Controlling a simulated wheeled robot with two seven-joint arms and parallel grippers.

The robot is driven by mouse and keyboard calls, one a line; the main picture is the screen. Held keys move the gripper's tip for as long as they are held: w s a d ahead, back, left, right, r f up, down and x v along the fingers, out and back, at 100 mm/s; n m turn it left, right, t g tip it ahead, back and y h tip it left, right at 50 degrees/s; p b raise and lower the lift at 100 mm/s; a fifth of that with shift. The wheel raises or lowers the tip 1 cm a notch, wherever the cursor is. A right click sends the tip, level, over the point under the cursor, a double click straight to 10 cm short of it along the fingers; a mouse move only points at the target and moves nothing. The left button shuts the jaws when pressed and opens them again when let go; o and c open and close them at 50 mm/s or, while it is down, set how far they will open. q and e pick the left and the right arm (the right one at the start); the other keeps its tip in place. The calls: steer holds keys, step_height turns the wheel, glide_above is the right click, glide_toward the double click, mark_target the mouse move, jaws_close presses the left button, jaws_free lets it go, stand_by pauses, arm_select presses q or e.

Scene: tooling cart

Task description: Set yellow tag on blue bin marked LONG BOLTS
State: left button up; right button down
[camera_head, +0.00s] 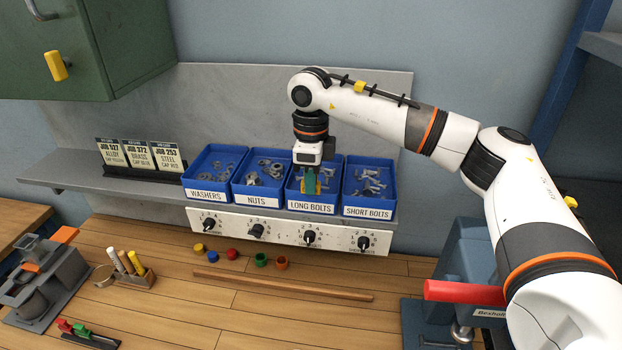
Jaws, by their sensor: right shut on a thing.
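The blue bin marked LONG BOLTS (298,205) stands on the shelf, third from the left, with bolts inside. My right gripper (311,186) comes down from above over this bin, its fingertips at the bin's opening just behind the label. It is shut on the yellow tag (319,188), of which only a small part shows at the fingers. I cannot tell whether the tag touches the bin. My left gripper is not in view.
Blue bins marked WASHERS (205,195), NUTS (256,199) and SHORT BOLTS (367,212) stand close beside it. Job cards (140,154) stand left on the shelf. A knob panel (283,233) is below. Coloured caps and a wooden rod (283,285) lie on the bench.

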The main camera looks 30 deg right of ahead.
steer(key=shift+f, duration=0.15)
stand_by(0.3)
steer(key=shift+f+b, duration=0.4)
steer(key=shift+b, duration=0.1)
stand_by(0.4)
steer(key=c, duration=0.9)
jaws_free()
steer(key=shift+r, duration=0.1)
